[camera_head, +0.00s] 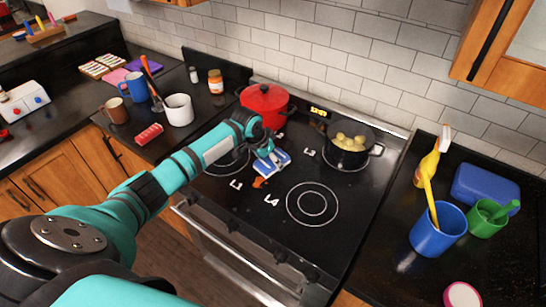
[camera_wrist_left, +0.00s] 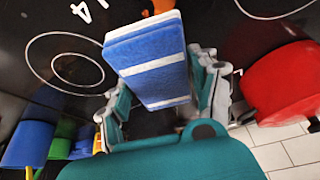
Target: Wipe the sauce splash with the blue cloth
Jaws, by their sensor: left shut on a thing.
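The blue cloth (camera_head: 274,164), folded with white stripes, is held over the black cooktop in the head view. My left gripper (camera_head: 263,151) is shut on it. In the wrist view the cloth (camera_wrist_left: 150,62) stands out between the fingers. The sauce splash (camera_head: 259,182) is a small orange-red patch on the cooktop, just in front of the cloth. A bit of orange splash (camera_wrist_left: 160,6) shows at the top of the wrist view, beside the cloth's end. I cannot tell whether the cloth touches the cooktop. My right gripper is not in view.
A red pot (camera_head: 264,104) stands close behind my left gripper. A black pot (camera_head: 350,145) with yellow pieces stands at back right. Mugs (camera_head: 178,109) stand on the left counter. A blue cup (camera_head: 438,229) and green cup (camera_head: 485,219) stand right. The front-right burner (camera_head: 312,204) is clear.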

